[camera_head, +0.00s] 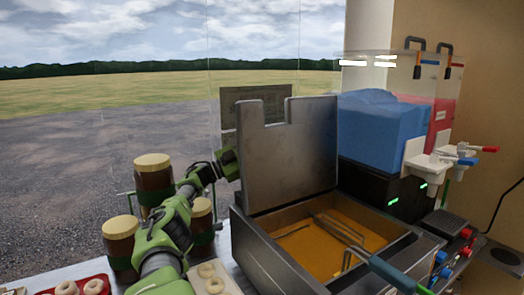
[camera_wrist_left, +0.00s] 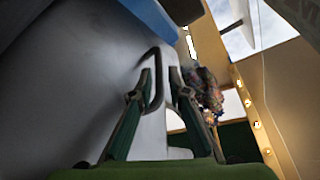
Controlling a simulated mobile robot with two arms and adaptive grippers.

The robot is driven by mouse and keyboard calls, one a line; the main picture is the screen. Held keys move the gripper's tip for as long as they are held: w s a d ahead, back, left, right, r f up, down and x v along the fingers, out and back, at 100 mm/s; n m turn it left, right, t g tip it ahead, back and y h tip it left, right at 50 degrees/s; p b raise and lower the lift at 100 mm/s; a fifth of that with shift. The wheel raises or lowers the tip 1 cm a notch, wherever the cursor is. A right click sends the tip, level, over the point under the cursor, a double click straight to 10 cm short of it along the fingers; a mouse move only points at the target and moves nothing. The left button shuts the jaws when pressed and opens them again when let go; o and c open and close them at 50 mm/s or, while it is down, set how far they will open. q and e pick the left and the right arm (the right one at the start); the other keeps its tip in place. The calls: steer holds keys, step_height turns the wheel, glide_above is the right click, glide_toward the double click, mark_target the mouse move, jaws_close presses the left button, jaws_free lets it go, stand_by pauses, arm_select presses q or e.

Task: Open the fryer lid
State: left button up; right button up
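The fryer (camera_head: 262,242) stands at centre right of the head view with orange oil inside. Its grey lid (camera_head: 288,155) is raised, standing about upright at the back of the fryer. My left arm reaches in from the left, and my left gripper (camera_head: 228,164) is at the lid's left edge, partly hidden behind it. In the left wrist view, the dark curved lid handle (camera_wrist_left: 157,75) passes between the fingers of my left gripper (camera_wrist_left: 160,82). The fingers stand apart with gaps beside the handle. My right gripper is in neither view.
A wire basket with a teal handle (camera_head: 395,274) lies in the fryer. Brown jars (camera_head: 153,180) and a tray of doughnuts (camera_head: 212,280) stand near my left arm. A blue-and-white dispenser (camera_head: 375,125) is behind the fryer at right, with coloured taps beside it.

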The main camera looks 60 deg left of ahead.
arm_select(q)
steer(key=shift+v, duration=1.2)
